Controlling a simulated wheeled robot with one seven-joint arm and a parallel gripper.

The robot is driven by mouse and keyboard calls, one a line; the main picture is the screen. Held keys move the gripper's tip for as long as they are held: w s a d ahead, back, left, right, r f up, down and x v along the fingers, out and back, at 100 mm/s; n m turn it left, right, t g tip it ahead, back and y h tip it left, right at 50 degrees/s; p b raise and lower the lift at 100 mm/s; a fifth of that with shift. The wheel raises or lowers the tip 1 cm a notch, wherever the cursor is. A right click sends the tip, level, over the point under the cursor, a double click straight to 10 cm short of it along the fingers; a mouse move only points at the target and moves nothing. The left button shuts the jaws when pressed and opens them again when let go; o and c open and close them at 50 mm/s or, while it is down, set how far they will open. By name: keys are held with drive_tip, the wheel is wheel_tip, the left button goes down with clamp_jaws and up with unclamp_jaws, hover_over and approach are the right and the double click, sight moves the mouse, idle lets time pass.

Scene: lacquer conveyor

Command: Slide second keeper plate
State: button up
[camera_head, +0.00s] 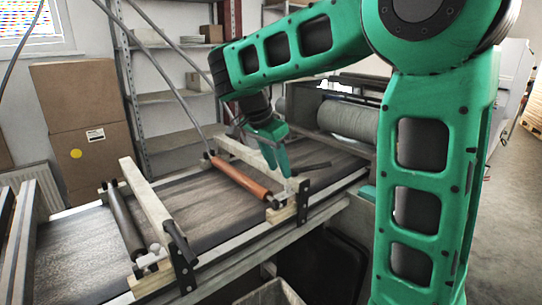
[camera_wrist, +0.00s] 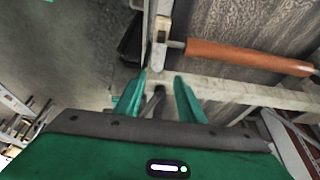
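A black upright keeper plate (camera_head: 301,201) stands at the near end of the pale crossbeam (camera_head: 240,150) that runs beside the orange-brown roller (camera_head: 238,180). A similar black plate (camera_head: 182,268) is at the front end of the other crossbeam. My gripper (camera_head: 276,158) points down over the conveyor near the orange-brown roller, above the beam's near end. In the wrist view my gripper (camera_wrist: 162,80) has its two green fingers apart, with a dark bar-like piece (camera_wrist: 153,103) showing between them. I cannot tell whether they touch it. The roller (camera_wrist: 250,57) lies beyond the fingertips.
The conveyor belt (camera_head: 75,248) runs under both crossbeams. A dark roller (camera_head: 123,218) lies beside the front beam. A large grey roller (camera_head: 348,121) is at the far end. Cardboard boxes (camera_head: 85,100) and shelves (camera_head: 168,97) stand behind. A bin (camera_head: 270,293) is below the near side.

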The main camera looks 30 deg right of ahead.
drive_tip(key=v, duration=0.4)
drive_tip(key=shift+a+r, duration=0.15)
drive_tip(key=shift+r, duration=0.2)
drive_tip(key=s+d+f+n+g+y, duration=0.1)
drive_tip(key=s+d+f+n, duration=0.15)
drive_tip(key=s+d, duration=0.4)
drive_tip(key=s+d+f+n+y, duration=0.15)
drive_tip(key=s+d+f, duration=0.25)
drive_tip(key=s, duration=0.5)
drive_tip(key=s+a+f+n+y, duration=0.2)
drive_tip(key=s+f+n, duration=0.3)
drive_tip(key=s, duration=0.8)
wheel_tip(320, 180, down, 3)
drive_tip(key=shift+a+f, duration=0.2)
drive_tip(key=shift+a, duration=0.5)
